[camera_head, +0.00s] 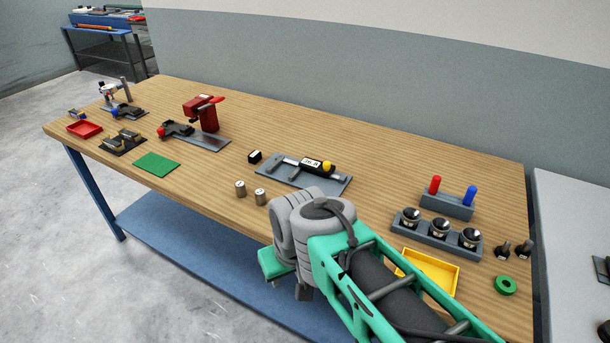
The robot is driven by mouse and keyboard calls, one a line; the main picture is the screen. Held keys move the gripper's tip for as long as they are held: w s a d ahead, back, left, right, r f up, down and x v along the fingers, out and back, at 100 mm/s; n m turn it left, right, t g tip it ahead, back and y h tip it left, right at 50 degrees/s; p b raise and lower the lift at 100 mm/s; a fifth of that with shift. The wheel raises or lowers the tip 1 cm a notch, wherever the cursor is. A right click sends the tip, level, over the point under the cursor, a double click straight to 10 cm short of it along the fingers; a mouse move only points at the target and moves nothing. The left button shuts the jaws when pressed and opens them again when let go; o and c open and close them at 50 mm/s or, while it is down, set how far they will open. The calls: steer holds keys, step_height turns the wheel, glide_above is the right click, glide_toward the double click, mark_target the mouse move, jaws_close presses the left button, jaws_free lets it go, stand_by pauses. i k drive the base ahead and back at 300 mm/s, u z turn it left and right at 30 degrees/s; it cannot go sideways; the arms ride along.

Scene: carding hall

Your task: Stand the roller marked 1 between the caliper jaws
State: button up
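Two small metal rollers stand upright on the bench, a left one (240,187) and a right one (260,196), a little apart. Any mark on them is too small to read, so I cannot tell which is 1. The caliper (310,166) lies on a grey plate behind and right of them. It has a black body with a light display and a yellow knob. No roller shows between its jaws. My gripper (291,287) hangs by the bench's front edge, right of and nearer than the rollers. My arm mostly hides it, and its opening is not clear.
A small black block (254,156) stands left of the caliper. A green mat (156,163) and a red press (201,112) are farther left. A grey holder with several dark cups (437,230) and a yellow tray (440,271) are right. Bare wood surrounds the rollers.

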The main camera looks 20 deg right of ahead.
mark_target(239, 186)
steer(key=u, duration=0.4)
steer(key=i, duration=0.5)
steer(key=u, duration=0.75)
steer(key=i, duration=1.5)
steer(key=z, duration=0.35)
